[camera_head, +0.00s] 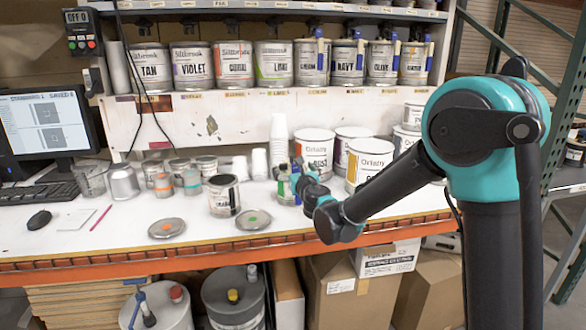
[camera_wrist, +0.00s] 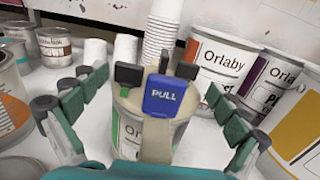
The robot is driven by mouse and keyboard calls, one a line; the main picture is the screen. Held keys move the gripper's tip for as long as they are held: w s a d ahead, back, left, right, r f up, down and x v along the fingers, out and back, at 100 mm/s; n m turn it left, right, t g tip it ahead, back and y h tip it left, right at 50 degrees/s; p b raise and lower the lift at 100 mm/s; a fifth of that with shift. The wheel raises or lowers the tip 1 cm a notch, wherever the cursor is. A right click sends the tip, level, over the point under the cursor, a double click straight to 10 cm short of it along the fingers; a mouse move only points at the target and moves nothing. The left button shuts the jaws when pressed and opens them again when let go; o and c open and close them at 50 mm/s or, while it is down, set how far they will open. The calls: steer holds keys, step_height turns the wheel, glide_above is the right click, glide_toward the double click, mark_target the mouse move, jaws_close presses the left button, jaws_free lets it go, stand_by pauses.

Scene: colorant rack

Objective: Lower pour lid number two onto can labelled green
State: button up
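A beige pour lid with a blue PULL tab (camera_wrist: 165,97) is in the middle of the wrist view. It appears to sit on top of a can with a green label strip (camera_wrist: 133,130), though the rim between them is mostly hidden. In the head view this can (camera_head: 284,190) stands on the bench, partly covered by my gripper (camera_head: 298,182). My gripper, also in the wrist view (camera_wrist: 160,108), is open. Its green-padded fingers are spread to either side of the lid, with gaps visible between fingers and lid. No lid number is readable.
Flat lids with an orange dot (camera_head: 167,228) and a green dot (camera_head: 253,220) lie near the front edge. Stacked white cups (camera_head: 279,140) and large Orlaby cans (camera_head: 314,150) stand close behind. The bench front left of these lids has room.

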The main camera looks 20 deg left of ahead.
steer(key=v, duration=1.2)
stand_by(0.4)
steer(key=w+d+f+m+t+h, duration=0.1)
steer(key=w+d+m+h, duration=0.25)
steer(key=d+m, duration=0.4)
steer(key=w+d+f+m+h, duration=0.2)
steer(key=d+m+h, duration=0.25)
steer(key=d, duration=0.65)
steer(key=s+d+f+m+g+h, duration=0.2)
steer(key=d+f+m, duration=0.1)
steer(key=d+m, duration=0.4)
steer(key=s+d+f+m+g+h, duration=0.1)
steer(key=d+f+m+h, duration=0.15)
steer(key=d+m, duration=0.45)
steer(key=s+d+f+m+g, duration=0.5)
steer(key=s+d+f+m, duration=0.45)
steer(key=d, duration=0.25)
steer(key=s+f+m+g+y, duration=0.2)
steer(key=s+f+m, duration=0.3)
steer(key=s, duration=0.6)
steer(key=shift+s+m+g, duration=0.25)
steer(key=shift+m+g, duration=0.55)
steer(key=shift+m, duration=0.45)
